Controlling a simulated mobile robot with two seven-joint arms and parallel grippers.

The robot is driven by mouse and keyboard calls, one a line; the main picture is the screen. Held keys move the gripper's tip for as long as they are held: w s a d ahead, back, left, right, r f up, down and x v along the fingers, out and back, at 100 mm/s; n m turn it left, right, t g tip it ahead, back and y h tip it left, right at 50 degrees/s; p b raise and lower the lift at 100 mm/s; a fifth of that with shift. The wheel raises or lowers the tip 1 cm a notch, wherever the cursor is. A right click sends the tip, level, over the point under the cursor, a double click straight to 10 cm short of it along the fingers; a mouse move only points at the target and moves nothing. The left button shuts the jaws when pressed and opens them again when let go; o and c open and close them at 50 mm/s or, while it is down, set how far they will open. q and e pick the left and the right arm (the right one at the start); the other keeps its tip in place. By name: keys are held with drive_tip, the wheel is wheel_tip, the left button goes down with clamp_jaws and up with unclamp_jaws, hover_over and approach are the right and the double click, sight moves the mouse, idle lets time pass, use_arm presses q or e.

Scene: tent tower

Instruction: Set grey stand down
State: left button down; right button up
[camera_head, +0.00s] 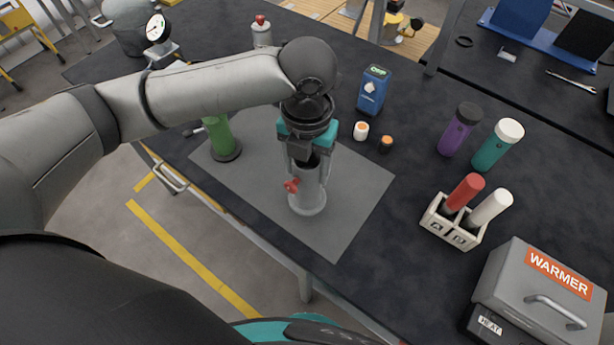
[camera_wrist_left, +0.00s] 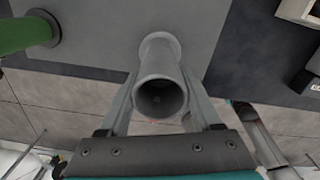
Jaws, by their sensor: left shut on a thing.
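The grey stand (camera_head: 309,192) is an upright, hollow grey cylinder with a wider foot and a small red knob on its side. It is over the grey mat (camera_head: 355,187), near the mat's front edge. My left gripper (camera_head: 306,165) is shut on its upper part from above. In the left wrist view the stand (camera_wrist_left: 161,75) is between the two fingers (camera_wrist_left: 158,100), with its open top facing the camera. I cannot tell whether its foot touches the mat. My right gripper is not in view.
A green cylinder (camera_head: 219,135) on a dark foot stands at the mat's left. A blue device (camera_head: 373,90) and two small bottles stand behind the mat. A rack (camera_head: 453,227) with red and white tubes and a warmer box (camera_head: 535,290) are at right. The mat's right part is clear.

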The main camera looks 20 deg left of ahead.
use_arm(q)
drive_tip(key=shift+f, duration=2)
drive_tip(key=shift+c, duration=0.4)
unclamp_jaws()
wheel_tip(320, 180, up, 12)
drive_tip(key=p, duration=0.1)
